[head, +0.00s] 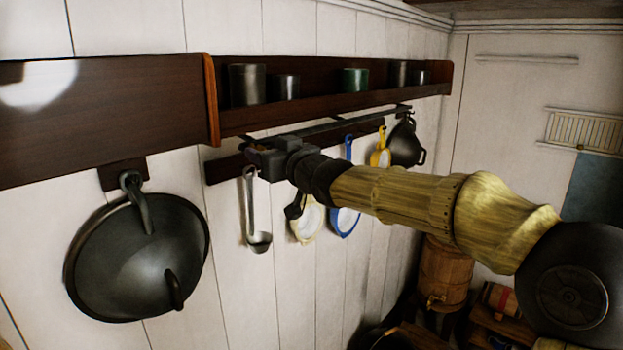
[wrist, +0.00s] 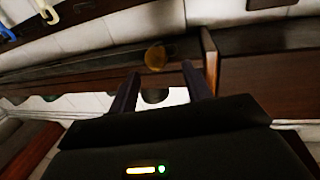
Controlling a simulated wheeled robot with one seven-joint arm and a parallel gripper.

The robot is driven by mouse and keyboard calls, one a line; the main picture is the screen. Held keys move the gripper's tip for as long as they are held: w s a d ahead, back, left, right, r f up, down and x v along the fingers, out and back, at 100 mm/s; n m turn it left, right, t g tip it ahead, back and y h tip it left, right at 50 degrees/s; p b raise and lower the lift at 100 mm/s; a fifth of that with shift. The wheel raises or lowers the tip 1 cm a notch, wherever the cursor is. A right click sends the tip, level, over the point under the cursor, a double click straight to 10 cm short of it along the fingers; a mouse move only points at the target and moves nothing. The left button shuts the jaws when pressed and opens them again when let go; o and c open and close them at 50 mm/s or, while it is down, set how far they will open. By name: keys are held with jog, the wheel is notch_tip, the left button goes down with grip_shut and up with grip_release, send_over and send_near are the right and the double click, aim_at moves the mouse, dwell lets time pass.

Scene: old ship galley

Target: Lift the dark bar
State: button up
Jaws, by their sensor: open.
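A thin dark bar (head: 345,125) runs along the wall just under the shelf, from beside my gripper to the far right end of the shelf. My gripper (head: 258,155) is at the near left end of this bar, close below the shelf's front. A dark strip at the upper left of the wrist view may be the bar.
The wooden shelf (head: 330,112) holds several cups and tins. A ladle (head: 254,215), a blue-rimmed pan (head: 345,220), a yellow-handled pan (head: 380,156) and a dark pan (head: 407,145) hang below. A wooden barrel (head: 443,272) stands lower right.

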jog(key=f+b+v, duration=0.1)
jog(key=v, duration=1.2)
jog(key=shift+w+d+f+g, duration=0.25)
jog(key=shift+w+d+g, duration=0.05)
jog(key=shift+d, duration=0.1)
dwell(0.5)
